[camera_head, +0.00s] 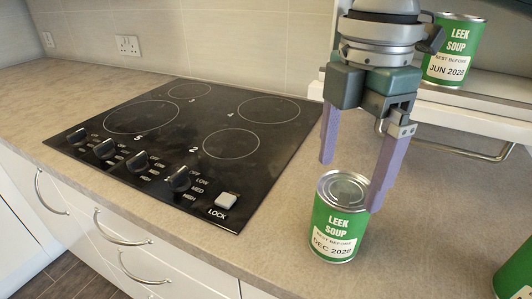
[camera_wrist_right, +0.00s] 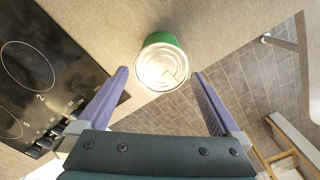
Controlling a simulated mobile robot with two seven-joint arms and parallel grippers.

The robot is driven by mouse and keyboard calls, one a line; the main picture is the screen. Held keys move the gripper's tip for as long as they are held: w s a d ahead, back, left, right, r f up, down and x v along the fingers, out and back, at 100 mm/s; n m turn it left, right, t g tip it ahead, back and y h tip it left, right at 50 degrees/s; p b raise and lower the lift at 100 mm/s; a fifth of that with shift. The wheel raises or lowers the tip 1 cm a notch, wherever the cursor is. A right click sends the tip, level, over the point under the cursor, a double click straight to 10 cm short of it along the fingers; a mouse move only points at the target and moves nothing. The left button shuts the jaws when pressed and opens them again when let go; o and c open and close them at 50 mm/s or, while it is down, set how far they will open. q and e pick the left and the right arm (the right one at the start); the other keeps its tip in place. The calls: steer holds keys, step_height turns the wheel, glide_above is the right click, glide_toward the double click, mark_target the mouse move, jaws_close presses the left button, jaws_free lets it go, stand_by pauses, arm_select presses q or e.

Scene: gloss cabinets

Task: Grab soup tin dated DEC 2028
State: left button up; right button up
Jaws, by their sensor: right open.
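A green soup tin marked LEEK SOUP, BEST BEFORE DEC 2028 (camera_head: 336,222) stands upright on the countertop near its front edge. Its silver lid faces up, and it also shows in the right wrist view (camera_wrist_right: 161,64). My right gripper (camera_head: 350,186) is open, fingers pointing down, above and around the tin's top in the head view. In the right wrist view (camera_wrist_right: 160,80) the tin appears between and beyond the purple fingertips. I cannot tell whether a finger touches it. My left gripper is not in view.
A tin marked JUN 2028 (camera_head: 452,52) stands on a raised white surface at back right. Another green tin (camera_head: 515,272) is cut off at the lower right, its date hidden. A black hob (camera_head: 190,140) with knobs lies left. Bare countertop (camera_head: 420,215) lies right of the DEC 2028 tin.

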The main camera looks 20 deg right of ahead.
mark_target(342, 206)
step_height(342, 206, down, 7)
steer(key=shift+s, duration=0.15)
steer(key=shift+r, duration=0.1)
jaws_close()
stand_by(0.9)
